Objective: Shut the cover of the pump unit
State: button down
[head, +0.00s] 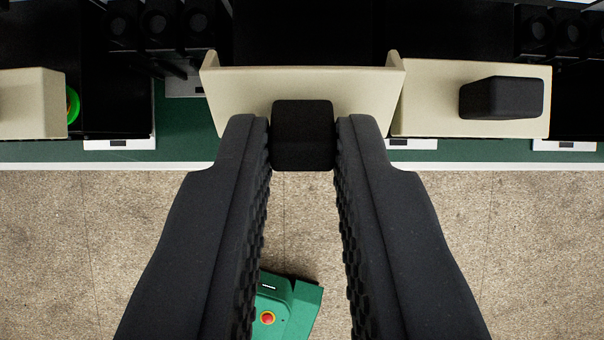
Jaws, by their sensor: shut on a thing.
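A beige cover (233,100) is at the top middle in the head view, with its face slanted and its side edges showing. A black block-shaped handle (302,140) sits on its front. My gripper (302,136) has one finger on each side of this handle and is shut on it. The fingers hide small parts of the cover's lower edge. No readable label shows which unit this cover belongs to.
A beige cover (425,110) with its own black handle (501,97) is close at the right. Another beige cover (30,103) is at the left edge, beside a green round part (72,104).

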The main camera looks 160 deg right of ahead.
jog(key=shift+w+a+g, duration=0.1)
jog(key=shift+w+g, duration=0.05)
jog(key=shift+g, duration=0.25)
jog(key=shift+b, duration=0.3)
jog(key=c, duration=1.4)
grip_release()
jog(key=shift+w, duration=0.1)
jog(key=shift+o, duration=0.2)
jog(key=shift+r, duration=0.3)
jog(key=b+v, duration=0.1)
jog(key=v, duration=1.2)
jog(key=shift+a+r, duration=0.1)
jog(key=shift+a, duration=0.05)
